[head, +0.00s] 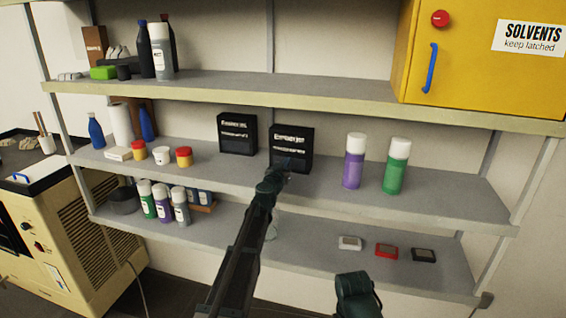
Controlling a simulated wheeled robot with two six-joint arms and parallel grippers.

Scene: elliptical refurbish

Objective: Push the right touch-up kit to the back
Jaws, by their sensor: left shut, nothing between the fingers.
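Two black box-shaped kits with white lettering stand upright on the middle shelf (330,195). The left kit (238,134) stands apart, with a narrow gap between it and the right touch-up kit (297,140). The right kit looks slightly nearer the shelf's front. My left gripper (287,166) is shut and empty, in front of the right kit's lower face and covering its lower left part. I cannot tell whether the fingertips touch it.
Purple (353,165) and green (396,168) spray cans stand to the right on the same shelf. A white cup (162,156) and red-and-yellow jars (184,157) stand left. The upper shelf (290,88) runs above, with a yellow cabinet (480,60) on its right.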

